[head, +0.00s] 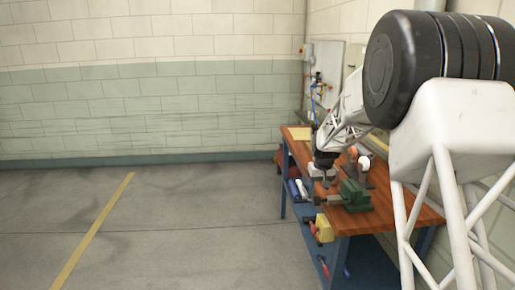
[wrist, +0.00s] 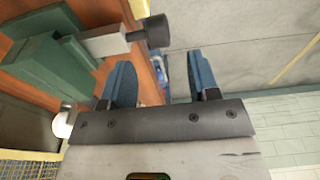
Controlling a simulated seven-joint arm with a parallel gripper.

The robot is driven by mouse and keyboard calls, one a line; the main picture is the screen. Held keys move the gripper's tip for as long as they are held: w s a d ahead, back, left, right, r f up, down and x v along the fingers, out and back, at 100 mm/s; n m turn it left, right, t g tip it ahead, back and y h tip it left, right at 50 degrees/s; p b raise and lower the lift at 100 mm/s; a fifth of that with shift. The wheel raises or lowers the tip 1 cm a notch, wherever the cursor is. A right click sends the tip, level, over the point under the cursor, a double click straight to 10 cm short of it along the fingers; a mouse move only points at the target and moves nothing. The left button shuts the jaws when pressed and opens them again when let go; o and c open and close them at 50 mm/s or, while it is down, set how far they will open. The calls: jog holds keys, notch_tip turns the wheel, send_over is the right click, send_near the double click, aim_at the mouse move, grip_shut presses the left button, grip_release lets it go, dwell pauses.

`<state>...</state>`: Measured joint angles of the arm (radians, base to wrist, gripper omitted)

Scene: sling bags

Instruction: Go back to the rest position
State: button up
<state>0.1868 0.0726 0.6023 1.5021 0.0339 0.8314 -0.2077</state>
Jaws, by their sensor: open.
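My gripper (head: 324,182) hangs over the left edge area of the wooden workbench (head: 398,208) in the head view, just behind and left of the green vise (head: 355,195). In the wrist view my gripper (wrist: 162,68) shows two blue-padded fingers standing well apart, with nothing held between them. The green vise (wrist: 45,55) is at the left of the wrist view, with a grey bar ending in a black knob close to the left finger. The fingertips are small in the head view.
The bench has a blue lower shelf with several tools, and a yellow object (head: 324,228) shows at its left side. Other small items lie on the bench top behind the vise. The grey floor (head: 190,225) left of the bench is clear, apart from a painted yellow line.

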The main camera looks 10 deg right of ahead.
jog(key=s+a+r, duration=0.3)
jog(key=s+r, duration=0.2)
jog(key=s, duration=0.3)
jog(key=s+a+r, duration=0.3)
jog(key=s+r, duration=0.2)
jog(key=s, duration=0.4)
jog(key=s+a+r, duration=0.4)
jog(key=s+r, duration=0.1)
jog(key=s, duration=0.3)
jog(key=s+a, duration=0.2)
jog(key=s, duration=1.2)
jog(key=s+a+f+t, duration=0.1)
jog(key=s+a, duration=0.1)
jog(key=s, duration=1.2)
jog(key=shift+a+f, duration=0.2)
jog(key=shift+a, duration=0.15)
jog(key=shift+w, duration=0.1)
